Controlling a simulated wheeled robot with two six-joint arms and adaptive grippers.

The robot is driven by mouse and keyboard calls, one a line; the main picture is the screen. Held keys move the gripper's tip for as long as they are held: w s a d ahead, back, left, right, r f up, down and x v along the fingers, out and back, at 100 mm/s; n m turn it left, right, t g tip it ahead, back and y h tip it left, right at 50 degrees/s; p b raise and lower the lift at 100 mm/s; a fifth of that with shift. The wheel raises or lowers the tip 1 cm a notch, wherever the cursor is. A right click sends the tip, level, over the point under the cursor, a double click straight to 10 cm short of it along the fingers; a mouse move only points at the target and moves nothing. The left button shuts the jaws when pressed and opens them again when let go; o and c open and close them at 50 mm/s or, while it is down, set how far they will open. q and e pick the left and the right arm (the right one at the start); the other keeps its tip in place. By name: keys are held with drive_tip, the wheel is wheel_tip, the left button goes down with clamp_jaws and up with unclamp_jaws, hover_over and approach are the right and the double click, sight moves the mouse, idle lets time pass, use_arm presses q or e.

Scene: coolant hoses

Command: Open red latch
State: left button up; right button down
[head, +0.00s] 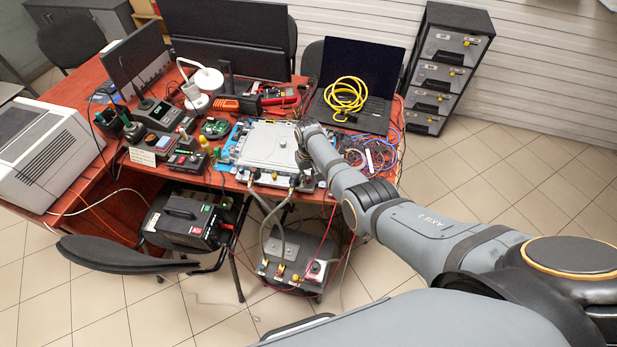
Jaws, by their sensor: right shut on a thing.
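The silver unit (265,143) lies flat on the red-brown table, with several hose and cable connectors along its front edge. Two grey hoses (271,218) drop from that edge to a grey box (293,266) on the floor. My right arm comes in from the lower right, and my right gripper (303,160) is at the front right of the silver unit. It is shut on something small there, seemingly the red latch. The latch is too small and too covered by my wrist to make out, so its position cannot be told. My left gripper is not in view.
A laptop (355,80) with a coiled yellow cable (346,95) stands behind my wrist. Loose coloured wires (375,150) lie right of the silver unit. Monitors, a lamp and small devices crowd the left and back.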

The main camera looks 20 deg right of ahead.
sight(308, 180)
idle(0.3)
drive_tip(key=c, duration=1.5)
unclamp_jaws()
drive_tip(key=shift+r, duration=0.1)
wheel_tip(308, 180, up, 12)
drive_tip(key=shift+f, duration=0.1)
